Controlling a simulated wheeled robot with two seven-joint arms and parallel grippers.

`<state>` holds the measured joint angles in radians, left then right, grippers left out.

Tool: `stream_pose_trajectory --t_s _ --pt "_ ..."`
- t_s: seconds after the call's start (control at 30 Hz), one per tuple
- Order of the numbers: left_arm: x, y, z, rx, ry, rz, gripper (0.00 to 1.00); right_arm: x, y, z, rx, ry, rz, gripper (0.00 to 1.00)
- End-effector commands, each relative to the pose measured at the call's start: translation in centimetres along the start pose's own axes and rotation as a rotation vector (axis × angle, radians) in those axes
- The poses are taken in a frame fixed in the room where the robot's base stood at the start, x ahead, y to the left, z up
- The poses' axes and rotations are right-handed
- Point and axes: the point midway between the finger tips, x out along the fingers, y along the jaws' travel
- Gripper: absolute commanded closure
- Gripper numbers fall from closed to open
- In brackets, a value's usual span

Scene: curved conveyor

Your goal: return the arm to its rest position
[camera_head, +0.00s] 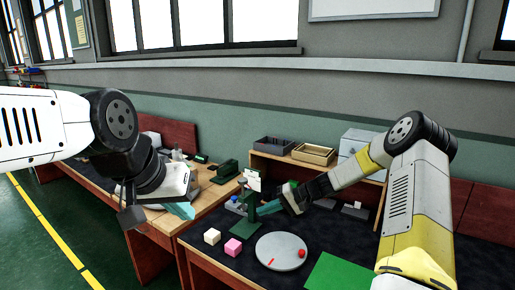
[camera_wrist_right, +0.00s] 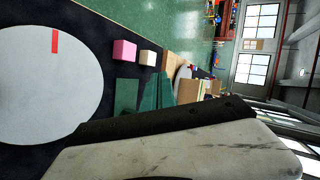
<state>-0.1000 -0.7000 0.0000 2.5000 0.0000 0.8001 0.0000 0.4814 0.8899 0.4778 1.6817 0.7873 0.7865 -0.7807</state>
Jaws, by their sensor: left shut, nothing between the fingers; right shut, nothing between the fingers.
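My left gripper (camera_head: 182,210) hangs at the end of the left arm, above the front edge of the wooden desk, with its teal fingers shut and empty. My right arm reaches in from the right, and my right gripper (camera_head: 268,208) is over the dark table, close to a green stand (camera_head: 244,226). Its teal fingers are shut and empty. I cannot tell whether they touch the stand. In the right wrist view, a pale gripper or arm surface fills the lower part, and green shapes beside it are partly hidden.
A grey disc (camera_head: 282,250) with a red mark and a red object (camera_head: 302,253) lies on the table. A white cube (camera_head: 212,237) and a pink cube (camera_head: 233,247) are to its left. A green mat (camera_head: 335,274) lies at the front. Trays (camera_head: 313,154) stand on the back shelf.

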Motion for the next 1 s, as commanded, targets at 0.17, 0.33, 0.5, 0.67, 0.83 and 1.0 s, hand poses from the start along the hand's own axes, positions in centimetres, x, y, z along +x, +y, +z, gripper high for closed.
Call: stream_pose_trajectory --t_s 0.17,0.33,0.5,0.67,0.83,1.0 --pt "0.0 0.0 0.0 0.000 0.000 0.000 1.00 -4.0 -5.2 3.8 -0.105 -0.067 0.199 1.00" --pt "0.0 0.0 0.0 0.000 0.000 0.000 1.00 -8.3 -9.1 7.8 -0.176 -0.079 0.378 1.00" --pt "0.0 0.0 0.0 0.000 0.000 0.000 1.00 -13.0 -12.4 12.1 -0.231 -0.044 0.538 1.00" --pt "0.0 0.0 0.0 0.000 0.000 0.000 1.00 -17.3 -14.8 16.5 -0.271 0.024 0.660 1.00" --pt "0.0 0.0 0.0 0.000 0.000 0.000 1.00 -21.5 -16.4 21.6 -0.302 0.125 0.752 1.00" --pt "0.0 0.0 0.0 0.000 0.000 0.000 1.00 -24.5 -16.7 25.9 -0.318 0.226 0.798 1.00"
